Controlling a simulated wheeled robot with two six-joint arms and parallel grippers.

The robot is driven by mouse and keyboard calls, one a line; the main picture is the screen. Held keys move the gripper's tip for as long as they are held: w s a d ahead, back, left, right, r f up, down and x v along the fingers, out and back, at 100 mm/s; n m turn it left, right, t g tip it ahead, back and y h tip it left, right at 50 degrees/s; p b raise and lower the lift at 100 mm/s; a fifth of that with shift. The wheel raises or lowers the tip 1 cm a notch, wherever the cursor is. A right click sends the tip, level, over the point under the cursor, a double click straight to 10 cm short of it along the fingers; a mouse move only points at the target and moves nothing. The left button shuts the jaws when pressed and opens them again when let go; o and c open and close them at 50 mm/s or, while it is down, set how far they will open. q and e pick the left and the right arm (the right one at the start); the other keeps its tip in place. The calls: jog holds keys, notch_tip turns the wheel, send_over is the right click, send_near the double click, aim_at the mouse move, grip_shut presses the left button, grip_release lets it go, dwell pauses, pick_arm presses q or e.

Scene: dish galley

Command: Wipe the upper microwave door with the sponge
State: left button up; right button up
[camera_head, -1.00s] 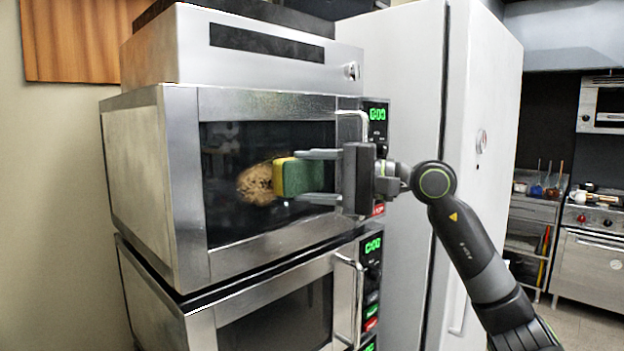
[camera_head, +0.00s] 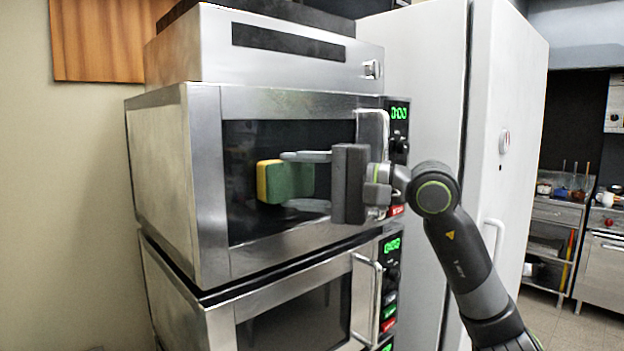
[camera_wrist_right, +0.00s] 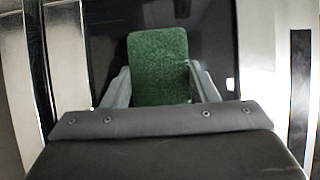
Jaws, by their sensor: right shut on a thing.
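The upper microwave door (camera_head: 330,135) has a dark window in a steel frame, with a handle at its right. My right gripper (camera_head: 305,180) is shut on the sponge (camera_head: 296,181), green with a yellow layer. The yellow side faces the window, and the sponge is at or very near the glass; exact contact cannot be told. In the right wrist view the green face of the sponge (camera_wrist_right: 157,68) stands between the two fingers. No brown stain shows on the visible glass; the patch behind the sponge is hidden. My left gripper is not in view.
A lower microwave (camera_head: 300,310) stands directly beneath. The upper door's handle (camera_head: 372,125) sticks out close to my right gripper. A tall white cabinet (camera_head: 425,80) stands to the right, and a beige wall (camera_head: 70,200) is at the left.

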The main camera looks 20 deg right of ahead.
aim_at(275, 182)
jog(key=shift+s+a, duration=0.25)
jog(key=shift+a, duration=0.4)
jog(key=shift+s+a, duration=0.2)
jog(key=shift+a, duration=0.4)
jog(key=shift+s+a, duration=0.25)
jog(key=shift+a, duration=0.4)
jog(key=shift+b, duration=0.4)
jog(key=shift+r, duration=0.15)
jog(key=shift+w+d, duration=0.2)
jog(key=shift+d, duration=0.3)
jog(key=shift+w+d+b, duration=0.35)
jog(key=shift+d, duration=0.5)
jog(key=shift+w+d+b, duration=0.3)
jog(key=shift+d, duration=0.55)
jog(key=shift+w+d, duration=1.15)
jog(key=shift+d, duration=2)
jog(key=shift+s+a+b, duration=0.1)
jog(key=shift+s+a, duration=0.55)
jog(key=shift+a, duration=1.1)
jog(key=shift+s+a+b, duration=0.15)
jog(key=shift+s+a, duration=0.5)
jog(key=shift+a, duration=1.15)
jog(key=shift+s+a+b, duration=0.1)
jog(key=shift+s+a, duration=0.55)
jog(key=shift+a, duration=1.1)
